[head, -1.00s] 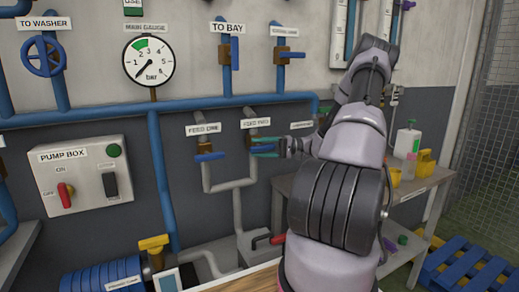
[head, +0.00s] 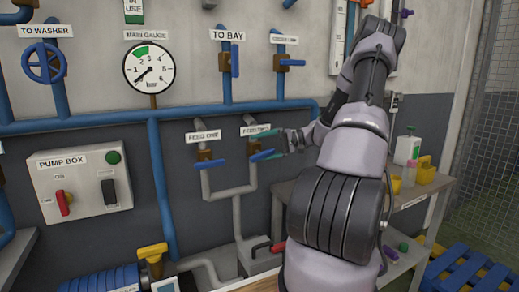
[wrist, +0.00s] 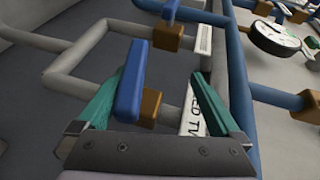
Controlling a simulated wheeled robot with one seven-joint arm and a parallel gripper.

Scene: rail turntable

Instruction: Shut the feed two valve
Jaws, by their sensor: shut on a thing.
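The feed two valve (head: 253,147) has a brown body on a grey pipe under its label (head: 255,130). My gripper (head: 268,155) has teal fingers and reaches it from the right, shut on its blue handle. In the wrist view the blue handle (wrist: 130,82) stands between the fingers of my gripper (wrist: 160,95), close against the left one, with the brown body (wrist: 150,105) behind it. In the head view the fingers partly hide the handle, so its exact angle is hard to tell.
The feed one valve (head: 204,155), with a blue handle (head: 211,164) lying sideways, is just left. The pump box (head: 80,185) and main gauge (head: 149,68) are further left. A grey bench (head: 415,195) with a bottle (head: 407,147) stands right of my arm.

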